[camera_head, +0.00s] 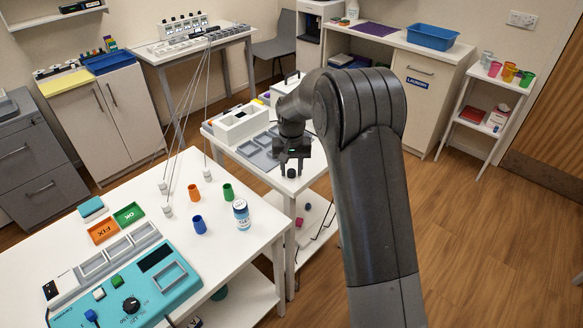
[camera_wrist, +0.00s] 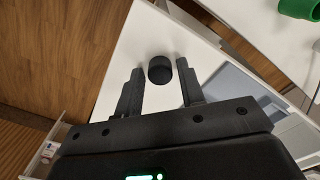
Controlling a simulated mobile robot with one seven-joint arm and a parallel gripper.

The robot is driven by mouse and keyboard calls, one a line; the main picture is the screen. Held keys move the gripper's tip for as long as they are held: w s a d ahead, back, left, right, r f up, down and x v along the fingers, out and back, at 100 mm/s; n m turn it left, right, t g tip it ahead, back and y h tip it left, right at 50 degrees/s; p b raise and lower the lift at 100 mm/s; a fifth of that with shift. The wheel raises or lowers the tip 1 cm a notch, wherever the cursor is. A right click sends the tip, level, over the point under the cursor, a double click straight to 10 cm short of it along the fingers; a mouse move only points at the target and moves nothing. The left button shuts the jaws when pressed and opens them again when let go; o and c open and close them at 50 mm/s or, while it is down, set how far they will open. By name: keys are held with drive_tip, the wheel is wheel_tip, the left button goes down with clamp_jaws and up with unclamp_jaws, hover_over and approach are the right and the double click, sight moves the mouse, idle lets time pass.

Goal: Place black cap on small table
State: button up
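The black cap (camera_head: 291,174) appears at the near corner of the white middle table (camera_head: 286,187). In the wrist view, the small round black cap (camera_wrist: 160,68) shows against the white tabletop (camera_wrist: 149,35). My gripper (camera_head: 291,168) points down over this corner. In the wrist view, its two fingers (camera_wrist: 159,76) are spread, with the cap in line with the gap between their tips. A small gap shows on each side of the cap. I cannot tell whether it touches the tabletop.
Grey trays (camera_head: 260,153) and a white box (camera_head: 240,124) stand behind my gripper. The near table (camera_head: 140,200) holds orange, blue and green cups, a jar (camera_head: 241,213) and a teal device (camera_head: 130,295). A white stand (camera_head: 485,105) with colored cups is at right.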

sight(291, 170)
drive_tip(key=shift+o, duration=0.8)
wheel_tip(291, 170, up, 12)
drive_tip(key=s+d+r+t, duration=0.1)
drive_tip(key=s+d+r, duration=0.3)
drive_tip(key=s+r, duration=0.4)
drive_tip(key=s+d+r+t, duration=0.2)
drive_tip(key=s+d+r, duration=0.2)
drive_tip(key=s, duration=0.6)
drive_tip(key=s+d+f+t, duration=0.1)
drive_tip(key=s+d, duration=0.1)
drive_tip(key=s, duration=0.7)
drive_tip(key=s+d+f+t, duration=0.1)
drive_tip(key=s+d+f, duration=0.1)
drive_tip(key=s, duration=0.8)
drive_tip(key=shift+d+f+t, duration=0.2)
drive_tip(key=shift+t, duration=0.1)
